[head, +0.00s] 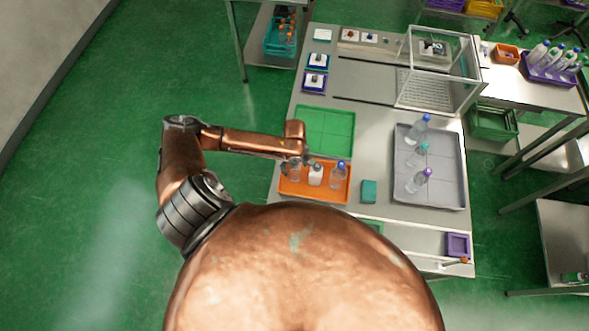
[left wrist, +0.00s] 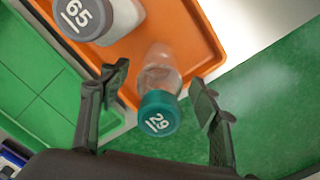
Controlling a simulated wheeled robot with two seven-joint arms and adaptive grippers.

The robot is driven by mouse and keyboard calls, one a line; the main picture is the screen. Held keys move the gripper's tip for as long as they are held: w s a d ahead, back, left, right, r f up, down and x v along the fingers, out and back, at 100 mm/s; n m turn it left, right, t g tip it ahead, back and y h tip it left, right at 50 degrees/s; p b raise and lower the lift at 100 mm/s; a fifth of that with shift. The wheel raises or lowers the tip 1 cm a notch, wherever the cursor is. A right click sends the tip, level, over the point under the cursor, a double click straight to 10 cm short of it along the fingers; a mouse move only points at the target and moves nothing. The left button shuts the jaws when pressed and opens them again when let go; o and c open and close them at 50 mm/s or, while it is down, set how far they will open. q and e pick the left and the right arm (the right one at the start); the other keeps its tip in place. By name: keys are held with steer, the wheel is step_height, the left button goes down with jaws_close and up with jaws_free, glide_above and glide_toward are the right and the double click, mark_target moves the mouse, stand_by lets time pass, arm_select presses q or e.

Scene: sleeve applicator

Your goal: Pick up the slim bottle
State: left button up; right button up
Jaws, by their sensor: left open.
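My left gripper (head: 297,162) is open over the left end of the orange tray (head: 312,198) in the head view, partly covering the clear bottle (head: 294,174) there. My right gripper is out of view.
A green tray (head: 325,128) lies behind the orange one. A grey tray (head: 442,192) with several clear bottles is to the right, with a small teal block (head: 369,191) between. A clear-walled box (head: 430,85) stands at the back. My body hides the near table edge.

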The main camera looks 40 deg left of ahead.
arm_select(q)
steer(key=shift+f, duration=0.55)
steer(key=shift+c, duration=0.6)
steer(key=c, duration=1.3)
steer(key=shift+c, duration=0.2)
